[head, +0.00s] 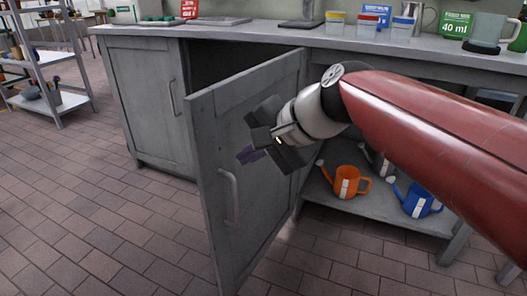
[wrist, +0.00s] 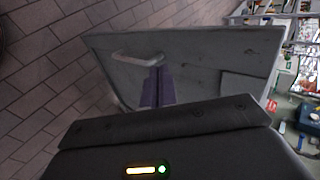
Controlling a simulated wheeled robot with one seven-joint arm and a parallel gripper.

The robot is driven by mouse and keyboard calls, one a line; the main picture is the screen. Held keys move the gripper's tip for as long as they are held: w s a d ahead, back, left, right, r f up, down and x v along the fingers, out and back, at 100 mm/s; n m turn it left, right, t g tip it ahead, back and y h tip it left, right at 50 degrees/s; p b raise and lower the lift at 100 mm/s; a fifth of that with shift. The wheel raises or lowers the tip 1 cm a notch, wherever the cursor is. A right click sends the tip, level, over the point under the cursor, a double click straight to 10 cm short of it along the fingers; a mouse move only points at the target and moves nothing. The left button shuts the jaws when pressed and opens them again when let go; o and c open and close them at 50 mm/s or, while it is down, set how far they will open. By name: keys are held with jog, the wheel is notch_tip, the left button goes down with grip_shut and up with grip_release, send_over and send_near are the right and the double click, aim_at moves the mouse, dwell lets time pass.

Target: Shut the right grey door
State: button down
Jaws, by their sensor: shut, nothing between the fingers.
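The right grey door (head: 250,170) stands wide open, swung out from the grey cabinet toward the camera. Its pale bar handle (head: 230,197) is on the face turned to the right, near the free edge. My gripper (head: 247,154) is in front of that same face, above and right of the handle. Its purple fingers are together and hold nothing. In the wrist view the door (wrist: 205,75) lies ahead of the fingers (wrist: 158,86), with the handle (wrist: 138,58) just past their tips. I cannot tell whether the fingers touch the door.
The left grey door (head: 150,100) is shut. On the low shelf right of the open door stand an orange watering can (head: 346,182) and a blue watering can (head: 414,198). The counter (head: 270,36) carries several jars. The tiled floor (head: 100,215) at left is clear.

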aim_at(209, 161)
jog(key=shift+w+a+f, duration=0.45)
jog(key=shift+w+a, duration=0.1)
jog(key=shift+a, duration=0.45)
jog(key=shift+w+a+f, duration=0.5)
jog(key=shift+w+a, duration=0.1)
jog(key=shift+a, duration=0.45)
jog(key=shift+w+a+f, duration=0.45)
jog(key=shift+w+a, duration=0.1)
jog(key=shift+a, duration=0.45)
jog(key=shift+a, duration=0.1)
